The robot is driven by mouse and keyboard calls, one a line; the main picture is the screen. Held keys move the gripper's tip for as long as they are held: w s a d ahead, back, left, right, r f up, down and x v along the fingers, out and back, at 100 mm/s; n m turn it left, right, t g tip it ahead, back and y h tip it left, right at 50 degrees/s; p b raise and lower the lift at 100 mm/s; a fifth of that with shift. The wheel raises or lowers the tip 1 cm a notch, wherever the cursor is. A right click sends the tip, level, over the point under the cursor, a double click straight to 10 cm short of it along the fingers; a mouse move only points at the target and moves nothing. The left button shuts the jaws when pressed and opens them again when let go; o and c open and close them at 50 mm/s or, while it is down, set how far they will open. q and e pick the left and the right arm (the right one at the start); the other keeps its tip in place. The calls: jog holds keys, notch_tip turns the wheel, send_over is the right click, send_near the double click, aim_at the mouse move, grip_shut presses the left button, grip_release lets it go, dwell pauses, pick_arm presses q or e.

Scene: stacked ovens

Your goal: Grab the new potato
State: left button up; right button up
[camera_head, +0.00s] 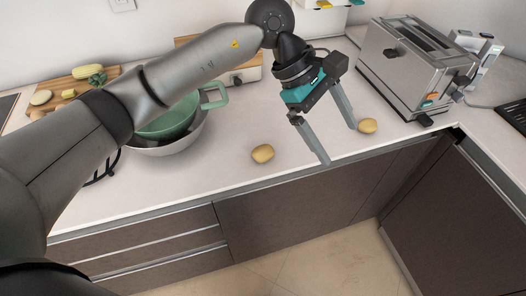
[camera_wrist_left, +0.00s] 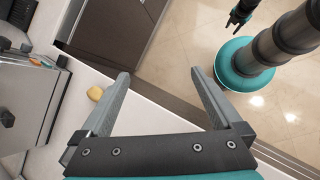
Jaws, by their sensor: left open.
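Two small yellow-brown potatoes lie on the white counter in the head view. One potato (camera_head: 262,153) is left of my left gripper (camera_head: 338,145), and the other potato (camera_head: 367,126) is just right of its fingers, near the toaster. I cannot tell which one is the new potato. My left gripper is open and empty, its fingers pointing down toward the counter's front edge. In the left wrist view the potato near the toaster (camera_wrist_left: 95,93) lies outside the left finger of the gripper (camera_wrist_left: 160,73). My right gripper (camera_wrist_left: 238,18) appears small and dark at the top of that view.
A steel toaster (camera_head: 401,72) stands at the right. A green pot (camera_head: 170,122) sits in a steel bowl (camera_head: 178,144) behind my left arm. A cutting board (camera_head: 58,86) with vegetables is at the far left. Bare counter lies around the potatoes; the front edge is close.

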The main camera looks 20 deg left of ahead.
pick_arm(q)
jog(key=w+a+t+y, duration=0.1)
jog(key=w+a+y, duration=0.1)
jog(key=a+y, duration=0.35)
jog(key=w+a+y, duration=0.2)
jog(key=w+a, duration=0.1)
jog(key=a, duration=0.6)
send_over(263, 147)
jog(key=shift+m, duration=0.4)
notch_tip(263, 147, down, 8)
jog(key=shift+s+a+f, duration=0.1)
jog(key=shift+a+f, duration=0.05)
jog(key=shift+f, duration=3.1)
jog(key=c, duration=1.5)
jog(key=shift+o, duration=0.2)
